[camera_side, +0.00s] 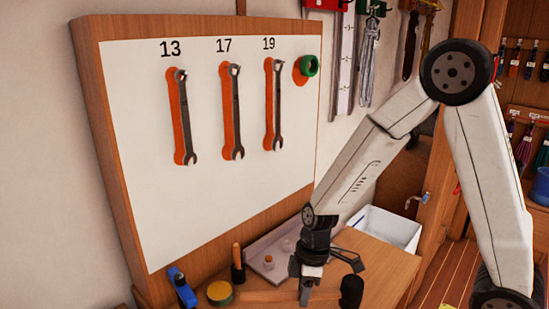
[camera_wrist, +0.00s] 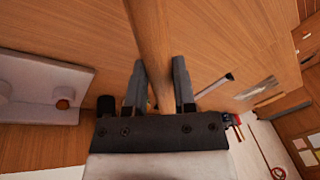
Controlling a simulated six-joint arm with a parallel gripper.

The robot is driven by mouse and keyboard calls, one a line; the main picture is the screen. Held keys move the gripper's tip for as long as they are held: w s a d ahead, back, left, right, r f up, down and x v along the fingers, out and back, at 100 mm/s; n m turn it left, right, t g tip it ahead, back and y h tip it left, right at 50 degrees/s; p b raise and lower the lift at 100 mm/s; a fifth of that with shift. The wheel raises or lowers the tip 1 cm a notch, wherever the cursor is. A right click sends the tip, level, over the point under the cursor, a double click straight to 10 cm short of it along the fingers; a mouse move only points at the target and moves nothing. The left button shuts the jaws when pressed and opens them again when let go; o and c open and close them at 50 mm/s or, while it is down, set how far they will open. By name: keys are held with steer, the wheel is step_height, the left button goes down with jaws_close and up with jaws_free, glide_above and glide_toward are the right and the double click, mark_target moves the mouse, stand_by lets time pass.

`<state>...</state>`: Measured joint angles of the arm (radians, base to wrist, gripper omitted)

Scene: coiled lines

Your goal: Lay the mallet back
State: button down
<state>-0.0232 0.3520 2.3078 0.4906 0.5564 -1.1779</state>
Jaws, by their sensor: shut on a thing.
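The mallet has a black head (camera_side: 351,290) and a light wooden handle (camera_side: 262,296). It lies level at the front of the workbench in the side view, head to the right. My gripper (camera_side: 305,292) points down and is shut on the handle, near the head. In the wrist view the handle (camera_wrist: 153,40) runs up between the two grey fingers (camera_wrist: 159,90). The head is not clearly seen there. I cannot tell whether the mallet touches the bench or is just above it.
A blue tool (camera_side: 182,288), a tape roll (camera_side: 220,292) and an orange-handled tool (camera_side: 237,257) stand left of my gripper. Behind are a grey tray (camera_side: 262,262) and a white bin (camera_side: 388,226). A white board (camera_side: 140,200) with several hung tools rises behind. The bench's right side (camera_side: 385,268) is clear.

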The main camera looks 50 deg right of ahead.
steer(key=shift+d+x, duration=0.2)
steer(key=shift+x, duration=0.65)
steer(key=shift+d+x, duration=0.2)
steer(key=shift+x, duration=0.7)
steer(key=shift+f, duration=0.15)
steer(key=shift+c, duration=2.2)
jaws_free()
steer(key=v, duration=1.2)
